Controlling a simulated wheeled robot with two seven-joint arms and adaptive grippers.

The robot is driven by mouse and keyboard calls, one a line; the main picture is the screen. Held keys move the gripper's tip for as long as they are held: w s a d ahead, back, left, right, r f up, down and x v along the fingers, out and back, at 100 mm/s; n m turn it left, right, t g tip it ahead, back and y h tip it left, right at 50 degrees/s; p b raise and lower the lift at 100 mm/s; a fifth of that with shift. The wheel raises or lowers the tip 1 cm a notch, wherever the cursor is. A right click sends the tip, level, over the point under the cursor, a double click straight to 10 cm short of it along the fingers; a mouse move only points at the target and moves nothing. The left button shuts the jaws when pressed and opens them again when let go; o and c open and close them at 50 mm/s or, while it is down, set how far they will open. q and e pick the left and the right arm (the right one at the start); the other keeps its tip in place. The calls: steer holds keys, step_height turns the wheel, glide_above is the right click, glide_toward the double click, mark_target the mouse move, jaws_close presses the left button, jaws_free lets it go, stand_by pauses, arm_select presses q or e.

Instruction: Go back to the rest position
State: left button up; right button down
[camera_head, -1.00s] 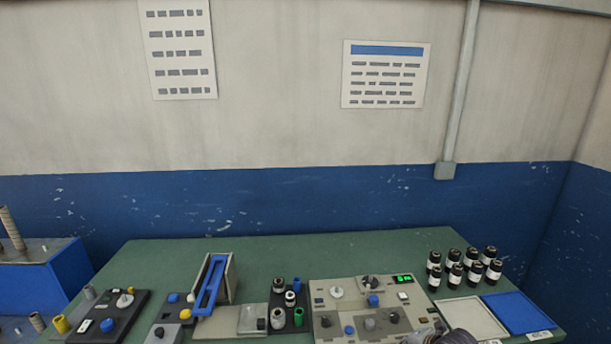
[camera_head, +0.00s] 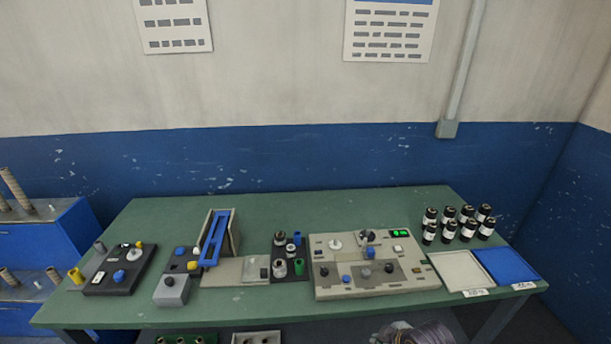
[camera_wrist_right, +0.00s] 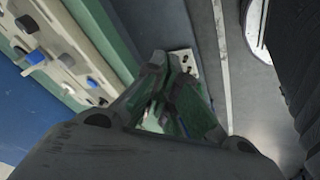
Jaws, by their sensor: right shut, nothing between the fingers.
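My right gripper (camera_wrist_right: 170,80) shows in the right wrist view with its fingers together and nothing between them. It hangs beside the green table edge (camera_wrist_right: 112,45), clear of the control panel. The beige control panel (camera_wrist_right: 62,50) lies to its upper left in that view. In the head view the same beige panel (camera_head: 335,283) sits on the green table (camera_head: 370,202). My left gripper is not in view.
Several dark bottles (camera_head: 447,232) stand at the table's right, behind a white tray (camera_head: 462,268) and a blue tray (camera_head: 508,265). A blue-framed holder (camera_head: 214,240) and dark panels (camera_head: 120,270) are on the left. The table's back strip is clear.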

steer(key=shift+s+d+r+m+g+h, duration=0.85)
steer(key=shift+s+r+m, duration=0.85)
steer(key=shift+s+m, duration=2.9)
step_height(320, 180, down, 33)
steer(key=s+g, duration=0.1)
steer(key=s, duration=0.1)
steer(key=s+d+f, duration=0.2)
steer(key=s+f, duration=0.8)
steer(key=s, duration=0.1)
steer(key=s+d+f+g+b, duration=0.1)
steer(key=s+d+f, duration=0.1)
steer(key=s+f, duration=0.9)
steer(key=shift+s+d, duration=0.15)
steer(key=shift+s, duration=0.2)
